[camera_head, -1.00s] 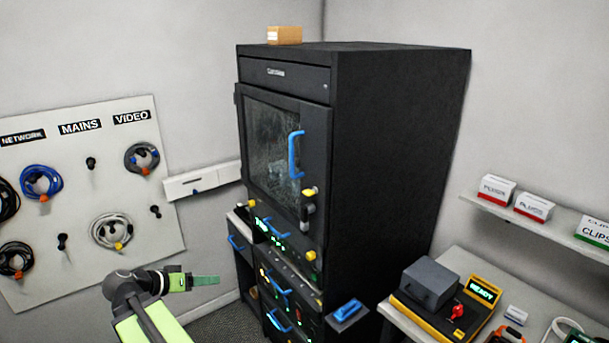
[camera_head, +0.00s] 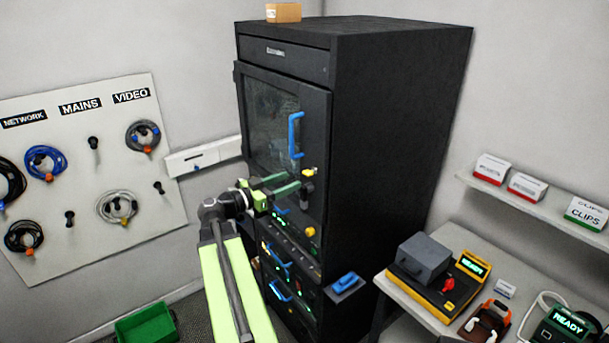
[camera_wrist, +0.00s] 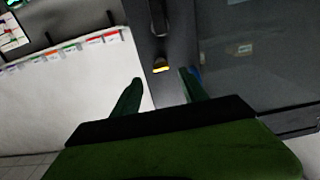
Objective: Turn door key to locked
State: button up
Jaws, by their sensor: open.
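The black cabinet (camera_head: 405,130) has a glazed door (camera_head: 272,125) that looks closed, with a blue handle (camera_head: 296,135). A yellow-topped door key (camera_head: 309,172) sits on the door's right edge, below the handle. My gripper (camera_head: 287,182) is open and empty, with its green fingertips just left of the key in the head view. In the wrist view, a yellow piece (camera_wrist: 161,66) that looks like the key lies ahead, between the fingertips and beyond them. I cannot tell whether the fingers touch anything. The key's exact turn is too small to read.
A second yellow knob (camera_head: 310,231) sits lower on the cabinet front. A blue item rests on a small side ledge (camera_head: 344,288). A bench (camera_head: 415,303) with testers stands at the right. A cable board (camera_head: 90,200) is at the left, with a green crate (camera_head: 147,325) on the floor.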

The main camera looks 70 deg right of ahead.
aim_at(304, 174)
jog(key=x, duration=0.7)
jog(key=shift+w, duration=0.1)
grip_shut()
jog(key=shift+r, duration=0.1)
